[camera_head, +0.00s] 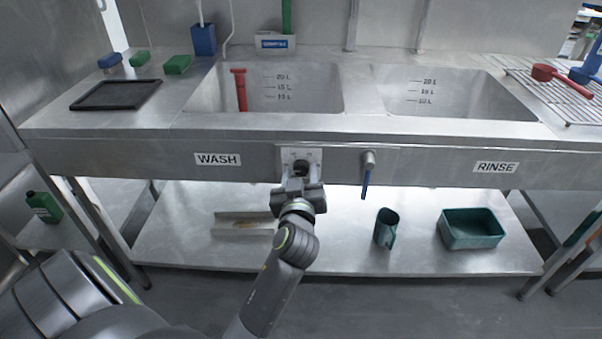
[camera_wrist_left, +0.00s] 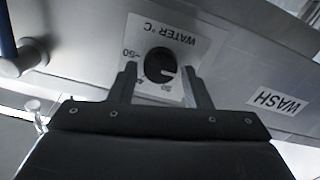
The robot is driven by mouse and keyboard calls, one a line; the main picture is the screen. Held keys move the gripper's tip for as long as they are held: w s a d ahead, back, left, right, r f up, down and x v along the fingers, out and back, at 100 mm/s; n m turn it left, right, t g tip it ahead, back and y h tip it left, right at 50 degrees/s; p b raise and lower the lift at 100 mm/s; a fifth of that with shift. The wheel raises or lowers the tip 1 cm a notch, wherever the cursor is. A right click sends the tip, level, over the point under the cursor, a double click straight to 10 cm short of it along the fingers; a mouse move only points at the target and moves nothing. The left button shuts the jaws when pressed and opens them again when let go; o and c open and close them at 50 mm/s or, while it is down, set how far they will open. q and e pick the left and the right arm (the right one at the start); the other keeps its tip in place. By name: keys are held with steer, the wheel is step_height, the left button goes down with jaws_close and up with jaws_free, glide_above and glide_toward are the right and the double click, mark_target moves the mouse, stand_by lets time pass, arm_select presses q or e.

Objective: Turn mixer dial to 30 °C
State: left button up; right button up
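The mixer dial is a round black knob (camera_wrist_left: 160,65) on a white plate marked WATER °C (camera_wrist_left: 185,42), upside down in the left wrist view. A small light mark shows on the knob's right side in that view; the exact setting is too small to read. In the head view the plate (camera_head: 313,155) is on the sink front, right of the WASH label. My left gripper (camera_wrist_left: 159,70) is open, with one finger on each side of the knob and a gap visible on both sides. The left gripper (camera_head: 300,183) partly hides the knob in the head view. My right gripper is not in view.
A tap with a blue lever (camera_head: 366,178) is just right of the dial plate. The WASH label (camera_head: 217,160) is to the left. Below, a shelf holds a green tub (camera_head: 472,240) and a green cup (camera_head: 386,230). The steel front around the plate is flat.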

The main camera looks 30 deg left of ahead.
arm_select(q)
steer(key=c, duration=0.7)
steer(key=shift+o, duration=0.2)
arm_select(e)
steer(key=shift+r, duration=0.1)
arm_select(q)
steer(key=shift+m, duration=0.3)
steer(key=shift+p, duration=0.35)
steer(key=shift+r+m+p, duration=0.1)
steer(key=shift+m+p, duration=0.25)
steer(key=shift+m, duration=0.55)
steer(key=m+p, duration=0.3)
steer(key=m, duration=0.4)
steer(key=shift+w+d, duration=0.1)
steer(key=shift+m+p, duration=0.5)
steer(key=shift+m, duration=0.7)
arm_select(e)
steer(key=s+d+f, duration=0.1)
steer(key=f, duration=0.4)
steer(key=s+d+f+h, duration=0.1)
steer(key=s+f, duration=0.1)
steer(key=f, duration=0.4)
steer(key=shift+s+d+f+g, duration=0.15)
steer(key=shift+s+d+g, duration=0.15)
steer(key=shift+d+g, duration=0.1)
